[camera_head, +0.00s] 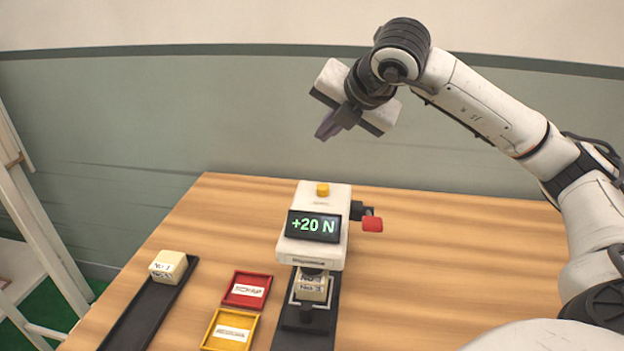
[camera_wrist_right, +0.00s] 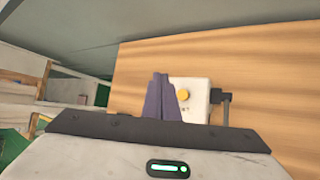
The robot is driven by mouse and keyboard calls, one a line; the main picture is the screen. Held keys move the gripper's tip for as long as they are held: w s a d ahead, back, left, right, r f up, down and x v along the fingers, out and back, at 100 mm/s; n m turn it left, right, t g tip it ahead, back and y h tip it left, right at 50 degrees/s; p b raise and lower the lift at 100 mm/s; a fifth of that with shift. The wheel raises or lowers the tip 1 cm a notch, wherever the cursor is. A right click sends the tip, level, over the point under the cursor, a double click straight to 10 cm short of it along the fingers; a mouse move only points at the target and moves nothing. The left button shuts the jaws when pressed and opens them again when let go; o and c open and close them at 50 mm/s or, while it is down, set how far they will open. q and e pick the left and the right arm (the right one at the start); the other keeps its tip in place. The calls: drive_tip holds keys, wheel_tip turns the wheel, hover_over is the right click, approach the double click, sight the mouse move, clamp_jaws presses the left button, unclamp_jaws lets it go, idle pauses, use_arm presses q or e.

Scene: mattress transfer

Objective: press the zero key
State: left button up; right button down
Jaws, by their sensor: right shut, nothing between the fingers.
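The testing machine (camera_head: 313,262) is a white housing on a black base, standing on the wooden table. Its yellow round key (camera_head: 322,189) is on the top face, and its display (camera_head: 313,226) reads "+20 N" in green. The yellow key also shows in the right wrist view (camera_wrist_right: 183,95). My right gripper (camera_head: 325,131) is shut and empty, in the air above and behind the machine, apart from the key. In the right wrist view its purple fingers (camera_wrist_right: 160,98) are together, just left of the key in the picture. My left gripper is not in view.
A block (camera_head: 309,287) marked "No.3" sits in the machine under its head. Another light block (camera_head: 168,266) lies on a black rail (camera_head: 141,312) at left. A red tray (camera_head: 266,276) and a yellow tray (camera_head: 209,343) lie between. A red knob (camera_head: 372,224) sticks out at the machine's right.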

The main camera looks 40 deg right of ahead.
sight(326, 190)
drive_tip(key=shift+s+r, duration=0.1)
drive_tip(key=shift+s, duration=0.05)
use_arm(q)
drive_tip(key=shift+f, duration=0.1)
